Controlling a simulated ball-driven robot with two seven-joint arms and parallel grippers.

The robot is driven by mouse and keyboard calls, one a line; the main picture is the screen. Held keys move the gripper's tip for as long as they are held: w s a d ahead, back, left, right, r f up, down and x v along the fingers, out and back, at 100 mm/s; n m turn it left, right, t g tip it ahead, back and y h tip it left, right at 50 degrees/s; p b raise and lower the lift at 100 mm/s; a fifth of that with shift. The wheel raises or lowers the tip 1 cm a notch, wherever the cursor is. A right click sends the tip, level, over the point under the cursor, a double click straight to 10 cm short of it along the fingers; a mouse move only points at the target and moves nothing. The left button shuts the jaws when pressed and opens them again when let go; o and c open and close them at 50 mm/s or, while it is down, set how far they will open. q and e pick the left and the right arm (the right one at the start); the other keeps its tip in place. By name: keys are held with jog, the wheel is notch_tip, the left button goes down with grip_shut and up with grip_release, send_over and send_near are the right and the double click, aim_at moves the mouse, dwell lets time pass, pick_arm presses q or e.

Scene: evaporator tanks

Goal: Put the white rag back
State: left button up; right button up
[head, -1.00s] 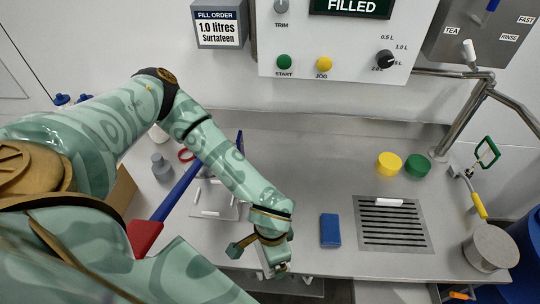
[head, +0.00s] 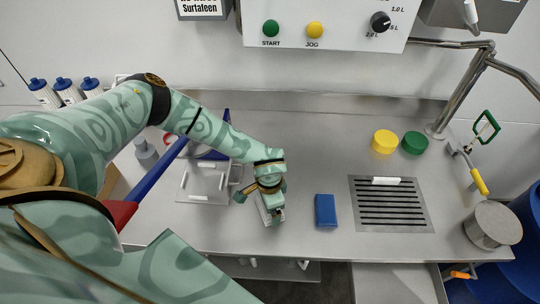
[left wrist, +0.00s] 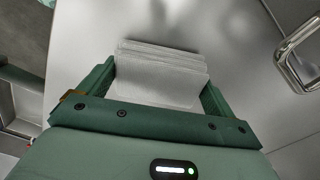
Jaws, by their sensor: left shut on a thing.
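My left gripper (head: 270,212) is over the steel counter, left of the blue block. It is shut on the white rag. The rag (left wrist: 160,75) shows in the left wrist view as a folded, layered white pad between the two green fingers. In the head view the gripper hides most of the rag, and only a white strip shows beside the fingers. I cannot tell whether the rag touches the counter. My right gripper is not in view.
A blue block (head: 325,210) lies just right of the gripper, with a slotted drain (head: 424,222) beyond it. A steel plate with white handles (head: 205,198) lies to the left. Yellow (head: 385,141) and green (head: 414,142) discs stand farther back. The counter between is clear.

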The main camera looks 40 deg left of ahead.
pick_arm(q)
jog(key=shift+f, duration=0.35)
jog(key=shift+f, duration=0.15)
jog(key=o, duration=0.7)
notch_tip(320, 180, up, 12)
jog(key=p, duration=0.3)
jog(key=shift+r+p, duration=0.2)
jog(key=shift+p, duration=0.15)
